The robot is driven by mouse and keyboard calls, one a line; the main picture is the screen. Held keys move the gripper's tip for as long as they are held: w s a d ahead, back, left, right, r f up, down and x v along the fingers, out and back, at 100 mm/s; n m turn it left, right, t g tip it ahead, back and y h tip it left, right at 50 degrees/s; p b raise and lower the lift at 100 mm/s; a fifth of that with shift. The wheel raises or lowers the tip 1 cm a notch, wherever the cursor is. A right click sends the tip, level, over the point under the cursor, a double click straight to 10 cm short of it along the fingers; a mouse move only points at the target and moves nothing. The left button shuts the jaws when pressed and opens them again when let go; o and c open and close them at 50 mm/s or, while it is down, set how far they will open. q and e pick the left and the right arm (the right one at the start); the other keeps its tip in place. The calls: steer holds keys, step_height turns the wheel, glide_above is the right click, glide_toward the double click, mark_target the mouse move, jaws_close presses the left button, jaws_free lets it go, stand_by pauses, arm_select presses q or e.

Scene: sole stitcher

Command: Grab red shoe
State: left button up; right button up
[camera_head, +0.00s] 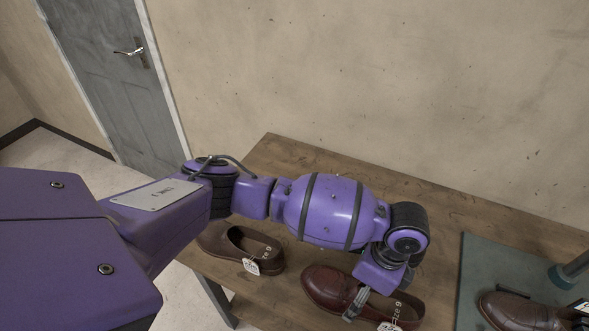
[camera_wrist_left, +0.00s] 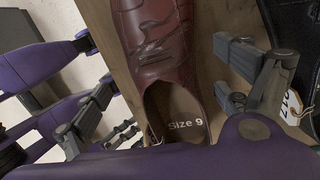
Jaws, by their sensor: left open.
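The red shoe (camera_head: 325,284), a reddish-brown leather loafer with a white tag, lies on the wooden table below my left gripper (camera_head: 358,300). In the left wrist view the red shoe (camera_wrist_left: 155,45) runs up the middle, with "Size 9" on its insole. My left gripper (camera_wrist_left: 162,88) is open there, with its fingers on either side of the shoe; I cannot tell whether they touch it. My forearm and wrist hide part of the table in the head view. My right gripper is not in view.
A darker brown shoe (camera_head: 240,250) with a tag lies left on the wooden table (camera_head: 310,152). Another dark shoe (camera_head: 515,312) lies on a grey-green mat (camera_head: 480,262) at right, near a metal post (camera_head: 570,270). The table's back is clear.

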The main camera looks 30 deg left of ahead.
arm_select(q)
step_height(320, 180, down, 3)
steer(key=shift+w+r, duration=0.15)
steer(key=shift+f, duration=0.2)
steer(key=shift+c, duration=0.4)
steer(key=c, duration=1.6)
steer(key=shift+c, duration=0.2)
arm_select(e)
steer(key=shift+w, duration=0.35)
